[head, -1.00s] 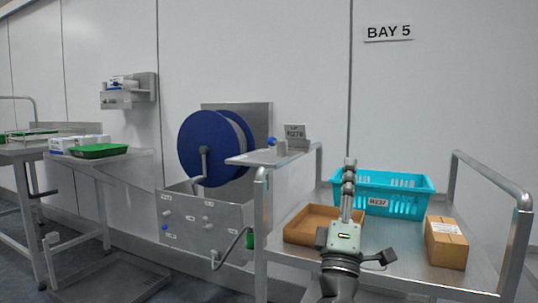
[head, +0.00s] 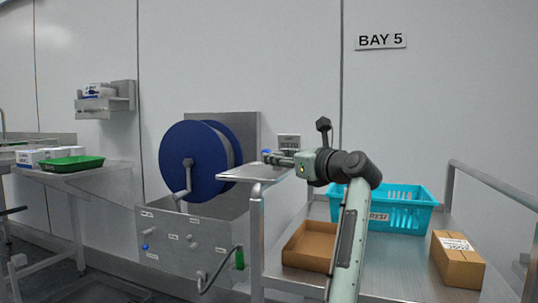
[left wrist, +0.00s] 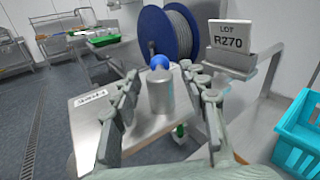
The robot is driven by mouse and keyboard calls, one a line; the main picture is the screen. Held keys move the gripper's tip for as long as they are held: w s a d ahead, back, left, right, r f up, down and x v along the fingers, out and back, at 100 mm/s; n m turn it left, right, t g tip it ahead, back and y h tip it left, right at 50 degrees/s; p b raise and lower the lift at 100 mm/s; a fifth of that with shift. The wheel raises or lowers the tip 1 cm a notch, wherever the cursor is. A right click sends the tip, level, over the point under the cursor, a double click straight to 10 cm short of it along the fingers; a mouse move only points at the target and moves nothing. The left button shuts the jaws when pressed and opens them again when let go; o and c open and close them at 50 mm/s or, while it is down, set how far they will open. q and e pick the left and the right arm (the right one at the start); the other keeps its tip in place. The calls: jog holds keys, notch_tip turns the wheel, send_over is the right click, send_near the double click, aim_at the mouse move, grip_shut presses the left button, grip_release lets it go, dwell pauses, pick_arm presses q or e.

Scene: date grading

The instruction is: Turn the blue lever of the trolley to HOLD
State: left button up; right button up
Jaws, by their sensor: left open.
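The trolley (head: 255,225) has a small raised metal plate (head: 240,174) at its left corner. The blue-knobbed lever (head: 267,152) stands on this plate. In the left wrist view the lever shows as a blue ball (left wrist: 160,62) on a short grey cylinder (left wrist: 161,95). My left gripper (head: 280,158) is open, its fingers on either side of the cylinder; I cannot tell whether they touch it. A small label (left wrist: 92,97) on the plate is too small to read, so the lever's setting is unclear. My right gripper is not in view.
A LOT R270 sign (left wrist: 230,36) stands beside the plate. The trolley deck holds a turquoise crate (head: 408,210), an open brown tray (head: 310,247) and a carton (head: 457,262).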

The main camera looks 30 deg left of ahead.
aim_at(270, 152)
pick_arm(q)
jog(key=shift+x, duration=2.15)
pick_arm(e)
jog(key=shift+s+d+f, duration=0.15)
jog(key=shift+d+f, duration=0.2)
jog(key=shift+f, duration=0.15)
pick_arm(q)
grip_shut()
jog(key=shift+w+d+t, duration=0.1)
jog(key=shift+t, duration=0.2)
jog(key=m+t+h+p, duration=0.1)
jog(key=t, duration=0.1)
jog(key=m+t+h+p, duration=0.1)
jog(key=m, duration=0.1)
jog(key=shift+w+d+t, duration=0.2)
jog(key=shift+w+t, duration=0.2)
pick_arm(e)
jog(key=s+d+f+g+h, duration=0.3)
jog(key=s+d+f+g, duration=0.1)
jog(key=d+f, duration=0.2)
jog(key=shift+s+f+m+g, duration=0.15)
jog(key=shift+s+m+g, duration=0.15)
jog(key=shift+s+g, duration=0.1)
